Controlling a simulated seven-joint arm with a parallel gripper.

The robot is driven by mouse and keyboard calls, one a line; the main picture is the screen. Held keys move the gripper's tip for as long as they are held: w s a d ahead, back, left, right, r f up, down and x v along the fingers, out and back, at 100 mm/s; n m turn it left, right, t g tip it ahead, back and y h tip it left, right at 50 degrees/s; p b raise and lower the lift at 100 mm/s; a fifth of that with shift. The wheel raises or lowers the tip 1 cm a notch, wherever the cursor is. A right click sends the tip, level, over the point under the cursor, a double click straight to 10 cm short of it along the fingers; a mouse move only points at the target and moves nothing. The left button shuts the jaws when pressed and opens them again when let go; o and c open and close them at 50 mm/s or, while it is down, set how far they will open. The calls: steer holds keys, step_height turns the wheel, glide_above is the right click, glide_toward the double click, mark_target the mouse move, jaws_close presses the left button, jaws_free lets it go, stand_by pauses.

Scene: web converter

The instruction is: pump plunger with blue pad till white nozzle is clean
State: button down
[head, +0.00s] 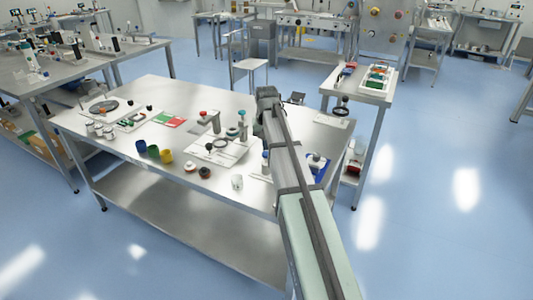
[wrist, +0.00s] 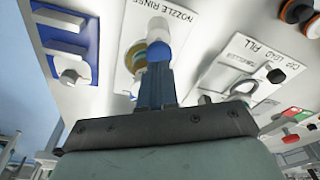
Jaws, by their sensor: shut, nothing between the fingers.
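In the wrist view, my gripper (wrist: 158,70) is shut and empty, with its dark fingers together. Just beyond the fingertips is a blue rounded part (wrist: 160,49), which looks like the blue pad. I cannot tell whether the fingers touch it. A white cylinder (wrist: 158,29) shows right behind the blue part. A brass-coloured round part (wrist: 134,59) sits beside it, partly hidden by the fingers. They are over a white card (wrist: 178,32) marked "NOZZLE RINSE". I cannot pick out the nozzle or its state. In the head view my arm hides most of this spot.
The steel table (head: 190,102) holds several stations. A blue mat (wrist: 88,43) with white pieces lies beside the rinse card; another white card (wrist: 245,62) lies on its other side. A white cup (head: 237,182) stands near the table's front edge. A small side table (head: 375,97) stands at right.

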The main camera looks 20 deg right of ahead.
mark_target(266, 153)
steer(key=shift+r, duration=0.1)
step_height(266, 153, up, 6)
steer(key=shift+f, duration=0.1)
stand_by(0.6)
steer(key=shift+f, duration=0.1)
